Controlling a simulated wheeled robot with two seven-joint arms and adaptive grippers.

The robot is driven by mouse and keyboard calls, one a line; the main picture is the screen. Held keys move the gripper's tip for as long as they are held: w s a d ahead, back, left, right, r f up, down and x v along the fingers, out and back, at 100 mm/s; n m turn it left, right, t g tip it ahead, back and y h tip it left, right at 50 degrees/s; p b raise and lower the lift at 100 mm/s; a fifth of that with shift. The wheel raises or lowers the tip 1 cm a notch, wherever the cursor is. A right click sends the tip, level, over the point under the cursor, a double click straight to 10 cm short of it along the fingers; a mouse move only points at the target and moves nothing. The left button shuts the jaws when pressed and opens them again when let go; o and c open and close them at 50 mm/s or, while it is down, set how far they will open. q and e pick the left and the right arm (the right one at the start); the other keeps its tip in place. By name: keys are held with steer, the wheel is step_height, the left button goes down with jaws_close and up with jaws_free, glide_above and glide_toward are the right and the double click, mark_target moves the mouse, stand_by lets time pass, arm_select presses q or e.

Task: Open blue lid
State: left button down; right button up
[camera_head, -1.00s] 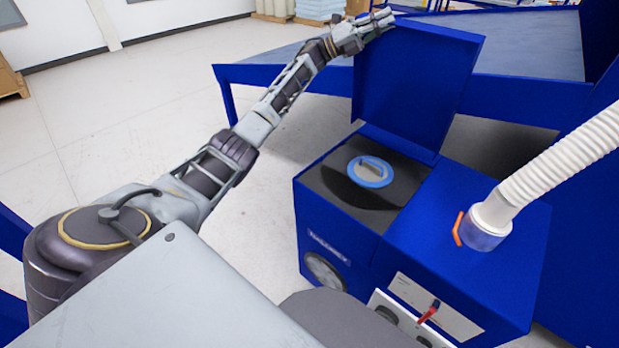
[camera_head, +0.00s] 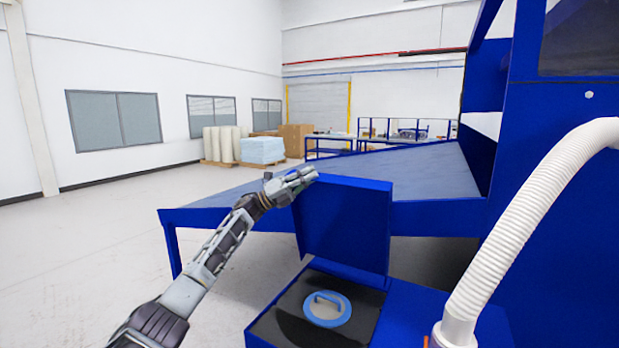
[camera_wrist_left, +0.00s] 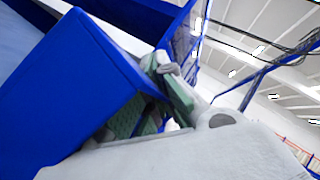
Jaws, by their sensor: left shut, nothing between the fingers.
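The blue lid (camera_head: 345,225) stands upright, hinged open at the back of the blue machine. Below it the dark top (camera_head: 362,308) is uncovered, with a round plug (camera_head: 327,309) that has a blue rim and a handle. My left gripper (camera_head: 303,176) is at the lid's upper left corner, shut and empty. In the left wrist view the lid (camera_wrist_left: 75,95) fills the left side, close by my left gripper (camera_wrist_left: 172,90). Whether the fingers touch the lid I cannot tell. My right gripper is out of view.
A white ribbed hose (camera_head: 520,220) rises from the machine's right side. A large blue-edged table (camera_head: 425,178) stands behind the lid. Pallets with stacked goods (camera_head: 262,150) are far back. The floor at left is clear.

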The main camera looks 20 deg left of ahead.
arm_select(q)
steer(key=s+a, duration=0.6)
steer(key=a, duration=0.1)
steer(key=shift+a+f, duration=0.25)
steer(key=shift+f, duration=0.15)
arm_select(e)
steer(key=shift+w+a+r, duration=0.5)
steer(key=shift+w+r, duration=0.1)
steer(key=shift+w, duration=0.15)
arm_select(q)
steer(key=c, duration=2.2)
jaws_free()
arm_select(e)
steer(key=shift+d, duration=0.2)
